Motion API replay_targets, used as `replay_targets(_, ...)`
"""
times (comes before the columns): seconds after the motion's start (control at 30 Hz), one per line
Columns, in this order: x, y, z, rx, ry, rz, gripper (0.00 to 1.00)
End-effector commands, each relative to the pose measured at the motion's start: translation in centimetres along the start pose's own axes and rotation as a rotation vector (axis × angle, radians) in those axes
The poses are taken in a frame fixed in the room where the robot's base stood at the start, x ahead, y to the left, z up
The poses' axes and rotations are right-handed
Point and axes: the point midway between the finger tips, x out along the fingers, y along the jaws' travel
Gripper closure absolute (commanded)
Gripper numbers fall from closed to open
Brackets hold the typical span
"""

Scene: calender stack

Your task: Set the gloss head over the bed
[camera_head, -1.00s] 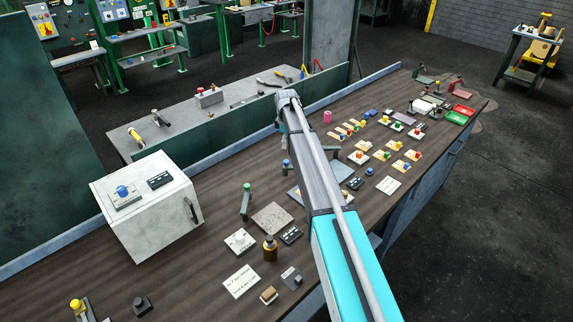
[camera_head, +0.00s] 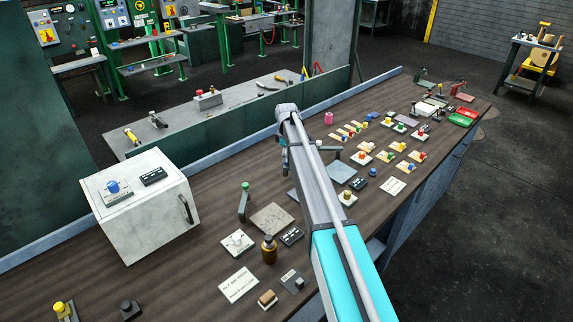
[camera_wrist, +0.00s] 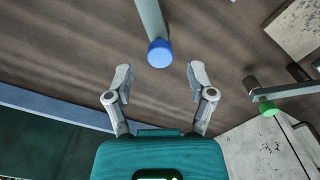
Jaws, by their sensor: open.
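A grey swing-arm head with a blue knob (camera_wrist: 160,53) lies just ahead of my gripper (camera_wrist: 160,80) in the wrist view. The knob is centred between the open fingertips and not touched by them. In the head view my arm hides this knob. A second swing-arm head with a green knob (camera_wrist: 267,108) is to the right in the wrist view; it also shows in the head view (camera_head: 245,187). A grey square bed (camera_head: 272,218) lies beside that green-knobbed head. A bluish square plate (camera_head: 342,172) lies right of my arm. I cannot tell which head is the gloss one.
A white cabinet (camera_head: 145,208) with a blue-knobbed unit (camera_head: 114,190) stands left. A brown bottle (camera_head: 269,250) and white cards (camera_head: 239,285) are near the front. Several knobbed blocks (camera_head: 385,156) fill the bench's right. A low rail (camera_head: 225,152) edges the back.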

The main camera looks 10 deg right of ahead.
Motion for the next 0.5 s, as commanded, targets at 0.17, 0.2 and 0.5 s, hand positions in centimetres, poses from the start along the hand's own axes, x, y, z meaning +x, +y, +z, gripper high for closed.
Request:
replay_targets(0.17, 1.6, 0.0, 0.0, 0.000, 0.000, 0.000, 0.30)
replay_targets(0.2, 1.8, 0.0, 0.0, 0.000, 0.000, 0.000, 0.30)
replay_targets(0.5, 2.5, 0.0, 0.0, 0.000, 0.000, 0.000, 0.30)
